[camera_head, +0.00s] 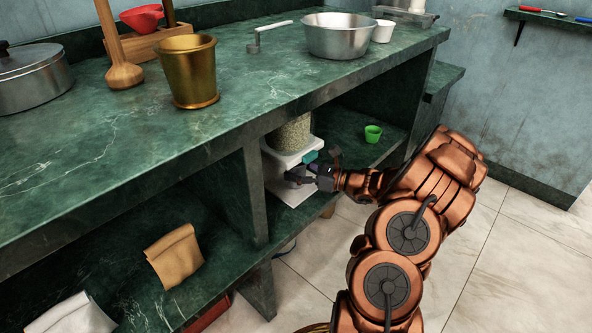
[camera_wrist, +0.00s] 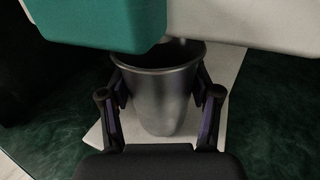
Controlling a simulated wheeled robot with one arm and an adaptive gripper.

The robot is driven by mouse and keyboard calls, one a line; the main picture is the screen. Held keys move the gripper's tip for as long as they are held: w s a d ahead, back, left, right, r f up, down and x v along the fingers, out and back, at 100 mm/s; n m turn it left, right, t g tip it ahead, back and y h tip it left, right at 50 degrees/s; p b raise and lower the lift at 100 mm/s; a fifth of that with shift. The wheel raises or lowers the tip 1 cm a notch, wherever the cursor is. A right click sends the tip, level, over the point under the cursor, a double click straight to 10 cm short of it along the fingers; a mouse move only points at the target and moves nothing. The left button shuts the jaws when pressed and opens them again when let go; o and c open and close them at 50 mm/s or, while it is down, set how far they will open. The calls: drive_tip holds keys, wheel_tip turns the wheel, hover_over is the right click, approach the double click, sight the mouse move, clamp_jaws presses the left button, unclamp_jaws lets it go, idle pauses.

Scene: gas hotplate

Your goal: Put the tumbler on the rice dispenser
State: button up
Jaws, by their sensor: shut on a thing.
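The tumbler (camera_wrist: 160,105) is a dark grey metal cup, upright in the wrist view. My gripper (camera_wrist: 162,85) is shut on it, one finger on each side. The rice dispenser (camera_head: 292,158) stands on the shelf below the counter, white with a clear, grain-filled upper part. Its teal part (camera_wrist: 100,22) and white body overhang the tumbler's far rim in the wrist view. The dispenser's pale base plate (camera_wrist: 228,80) lies beneath the tumbler; I cannot tell whether they touch. In the head view my gripper (camera_head: 308,178) is at the dispenser's front, and the tumbler is hard to make out there.
A green cup (camera_head: 373,133) stands on the shelf right of the dispenser. The counter (camera_head: 270,85) overhangs the shelf, and an upright panel (camera_head: 254,195) stands left of the dispenser. A brown paper bag (camera_head: 175,256) lies farther left. The floor on the right is clear.

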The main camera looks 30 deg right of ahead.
drive_tip(key=o, duration=1.2)
drive_tip(key=shift+f, duration=0.1)
drive_tip(key=shift+c, duration=0.2)
drive_tip(key=p+v, duration=0.1)
drive_tip(key=v, duration=0.2)
drive_tip(key=p+v, duration=0.2)
drive_tip(key=v, duration=0.2)
drive_tip(key=p+v, duration=0.1)
drive_tip(key=v, duration=0.3)
drive_tip(key=shift+r+p, duration=0.25)
drive_tip(key=shift+p, duration=0.1)
drive_tip(key=shift+s+d+f, duration=0.1)
drive_tip(key=shift+s+d, duration=0.15)
drive_tip(key=shift+s, duration=0.2)
